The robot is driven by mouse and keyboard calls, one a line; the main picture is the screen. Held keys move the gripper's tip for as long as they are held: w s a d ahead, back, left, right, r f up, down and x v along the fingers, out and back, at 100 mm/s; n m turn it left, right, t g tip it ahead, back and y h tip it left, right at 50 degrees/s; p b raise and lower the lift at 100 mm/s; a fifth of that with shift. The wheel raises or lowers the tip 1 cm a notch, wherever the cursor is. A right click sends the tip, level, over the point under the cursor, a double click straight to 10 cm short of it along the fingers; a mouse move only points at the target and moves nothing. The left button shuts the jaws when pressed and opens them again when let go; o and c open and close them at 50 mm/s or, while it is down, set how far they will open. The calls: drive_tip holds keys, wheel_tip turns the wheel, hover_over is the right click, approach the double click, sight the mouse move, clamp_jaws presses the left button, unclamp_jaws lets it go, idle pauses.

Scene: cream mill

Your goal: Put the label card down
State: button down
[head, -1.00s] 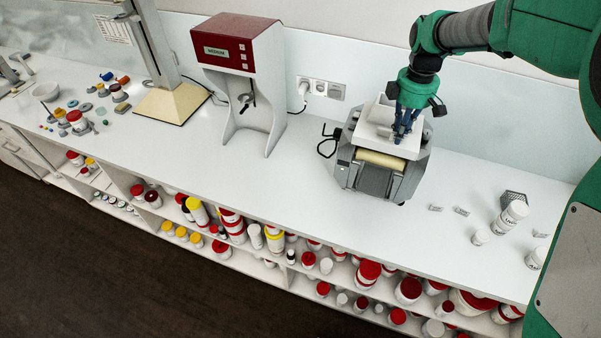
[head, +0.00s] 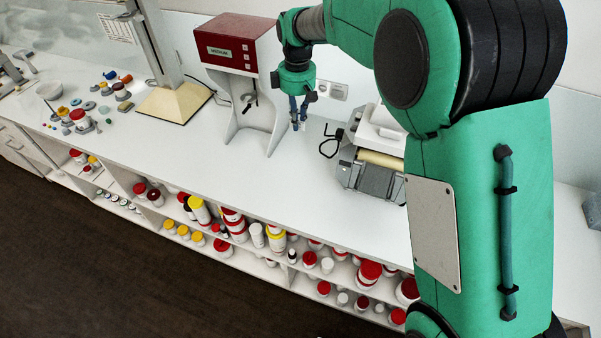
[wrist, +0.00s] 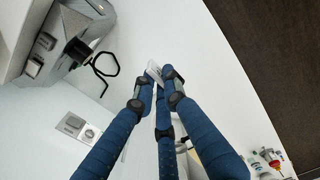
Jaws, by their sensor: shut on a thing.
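My gripper (head: 299,126) hangs over the bench between the red-topped mixer and the grey roller machine, its blue fingers pointing down. In the wrist view my gripper (wrist: 158,76) is shut on a small white label card (wrist: 153,69), held at the fingertips. The card is partly hidden by the fingers, and any print on it is too small to read. The white bench top (head: 262,186) lies below; I cannot tell how far above it the card is.
The red-topped mixer (head: 238,50) stands just left of my gripper. The grey roller machine (head: 372,180) is at right, with a black cable loop (wrist: 103,72) beside it. A cream-based stand (head: 174,104) is farther left. The bench front between mixer and machine is clear.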

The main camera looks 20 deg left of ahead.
wheel_tip(320, 180, down, 26)
drive_tip(key=shift+a, duration=0.15)
drive_tip(key=shift+s, duration=0.1)
hover_over(288, 158)
drive_tip(key=shift+a+f+p, duration=0.1)
drive_tip(key=shift+f+p, duration=0.3)
drive_tip(key=shift+f, duration=0.4)
idle(0.3)
drive_tip(key=shift+f, duration=0.1)
drive_tip(key=shift+f, duration=1.6)
drive_tip(key=shift+f, duration=0.15)
